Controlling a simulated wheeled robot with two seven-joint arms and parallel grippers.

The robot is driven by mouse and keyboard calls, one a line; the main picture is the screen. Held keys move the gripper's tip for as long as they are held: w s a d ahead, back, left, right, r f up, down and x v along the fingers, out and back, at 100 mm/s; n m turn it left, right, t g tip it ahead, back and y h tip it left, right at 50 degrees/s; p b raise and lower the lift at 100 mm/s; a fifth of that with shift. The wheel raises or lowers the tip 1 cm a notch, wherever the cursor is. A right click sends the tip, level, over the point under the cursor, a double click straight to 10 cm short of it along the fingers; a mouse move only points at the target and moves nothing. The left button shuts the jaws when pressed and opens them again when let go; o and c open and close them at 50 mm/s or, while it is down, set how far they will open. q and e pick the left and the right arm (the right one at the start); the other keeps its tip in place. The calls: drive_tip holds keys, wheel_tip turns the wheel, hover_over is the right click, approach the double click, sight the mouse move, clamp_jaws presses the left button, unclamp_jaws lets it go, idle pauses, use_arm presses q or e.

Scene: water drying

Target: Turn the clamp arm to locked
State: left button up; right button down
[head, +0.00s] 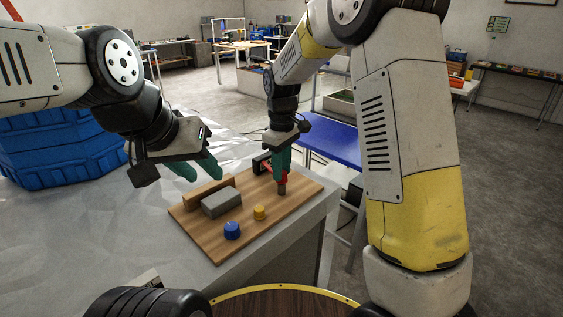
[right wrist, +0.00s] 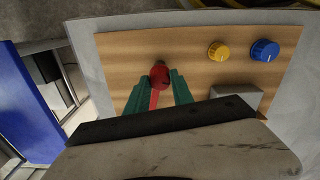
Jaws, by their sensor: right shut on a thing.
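The clamp arm (head: 284,177) is a red piece near the right end of a wooden board (head: 205,235), partly hidden by my fingers. In the right wrist view it shows as a red rounded end (right wrist: 160,75) with a narrow red bar running back between the green fingers. My right gripper (head: 281,170) points down over it and is shut on it. The fingertips (right wrist: 157,83) lie on either side of the red piece. A short brownish post (head: 282,188) stands just below the fingers. My left gripper (head: 200,171) is open and empty, above the board's back left.
The board also bears a grey block (head: 221,203), a wooden block (head: 207,190), a blue knob (head: 232,231) and a yellow knob (head: 259,212). It lies on a grey table (head: 120,245). A blue crate (head: 60,150) is at left; a blue-topped bench (head: 325,143) stands behind.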

drive_tip(key=n, duration=0.4)
drive_tip(key=shift+d, duration=0.1)
drive_tip(key=n, duration=0.8)
drive_tip(key=shift+w+n, duration=0.1)
drive_tip(key=shift+n, duration=1.8)
drive_tip(key=c, duration=1.1)
unclamp_jaws()
